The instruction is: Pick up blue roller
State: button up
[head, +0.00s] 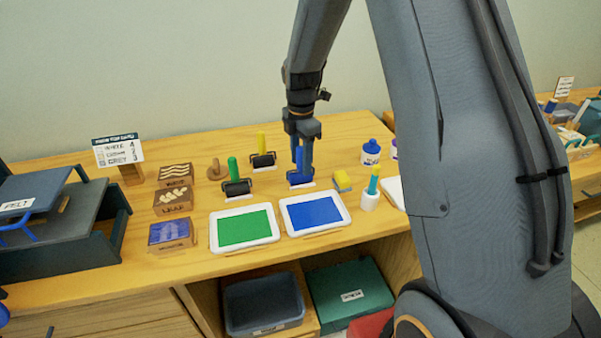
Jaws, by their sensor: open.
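The blue roller (300,178) rests on a small white stand on the wooden table, behind the blue ink tray (315,212). Its handle stands upright and is partly hidden by my gripper. My gripper (302,158) points down right over the roller, with its fingers at the handle. The jaws are open; whether they touch the handle I cannot tell. The green-handled roller (233,172) stands to the left, behind the green ink tray (244,228). The yellow-handled roller (262,150) stands behind and between them.
A blue-capped bottle (371,153), a yellow block (342,180) and a white cup (369,201) with a brush stand to the right. Several carved blocks (173,200) and a wooden knob (216,172) sit to the left. My arm hides the table's right end.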

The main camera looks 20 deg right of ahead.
grip_shut()
dwell(0.3)
notch_tip(320, 180, up, 10)
jog(key=shift+r+b, duration=0.1)
jog(key=shift+b, duration=1)
jog(key=c, duration=0.7)
grip_release()
jog(key=shift+c, duration=1.6)
